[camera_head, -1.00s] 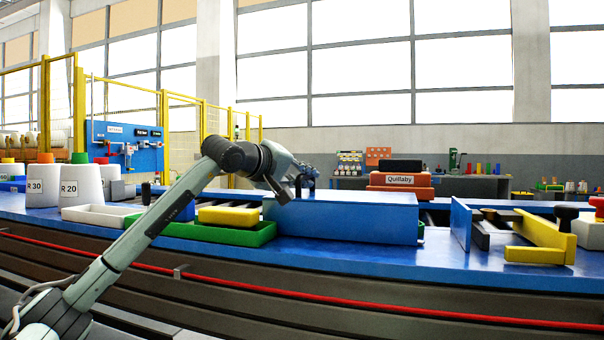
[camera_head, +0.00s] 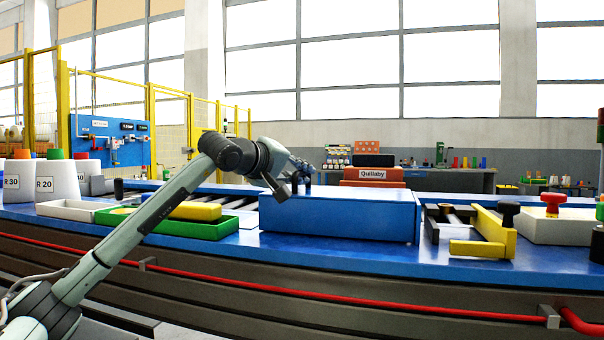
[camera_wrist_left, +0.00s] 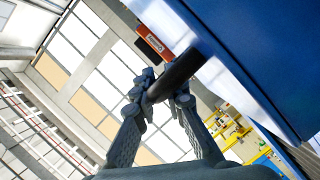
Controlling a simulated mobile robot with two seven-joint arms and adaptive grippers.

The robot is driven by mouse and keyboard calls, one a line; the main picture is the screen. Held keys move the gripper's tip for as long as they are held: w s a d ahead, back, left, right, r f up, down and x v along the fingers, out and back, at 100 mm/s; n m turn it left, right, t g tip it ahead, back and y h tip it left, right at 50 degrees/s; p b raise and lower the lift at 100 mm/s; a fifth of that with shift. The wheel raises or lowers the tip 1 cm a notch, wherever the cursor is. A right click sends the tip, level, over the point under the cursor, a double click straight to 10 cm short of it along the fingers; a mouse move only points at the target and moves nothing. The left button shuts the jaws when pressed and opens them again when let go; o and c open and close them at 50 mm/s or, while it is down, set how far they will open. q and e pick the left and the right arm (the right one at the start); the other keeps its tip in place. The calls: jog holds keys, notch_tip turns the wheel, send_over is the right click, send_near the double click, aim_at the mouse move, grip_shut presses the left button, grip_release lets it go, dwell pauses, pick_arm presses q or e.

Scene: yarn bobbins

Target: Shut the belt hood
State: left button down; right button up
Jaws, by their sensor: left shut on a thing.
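The belt hood (camera_head: 338,217) is a long blue box over the belt on the blue bench, in the middle of the head view. Its right end appears to meet the blue end panel; I cannot make out a gap there. My left gripper (camera_head: 302,181) is at the hood's top left. In the left wrist view my left gripper (camera_wrist_left: 160,92) is shut around a black bar handle (camera_wrist_left: 182,70) that joins the blue hood (camera_wrist_left: 262,50). My right gripper is not in view.
Belt rollers (camera_head: 236,201) show left of the hood. A green tray (camera_head: 225,229) with a yellow block, a white tray (camera_head: 68,209) and bobbins (camera_head: 57,184) stand further left. A yellow bracket (camera_head: 492,232) and a red knob (camera_head: 553,199) are at right.

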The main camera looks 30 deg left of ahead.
pick_arm(q)
jog(key=shift+d, duration=0.25)
jog(key=c, duration=1.6)
grip_release()
jog(key=shift+w+d, duration=0.1)
jog(key=shift+o, duration=0.2)
jog(key=shift+s, duration=0.25)
jog(key=v, duration=1.1)
jog(key=shift+s+a, duration=0.2)
jog(key=shift+s, duration=0.1)
jog(key=shift+r, duration=0.15)
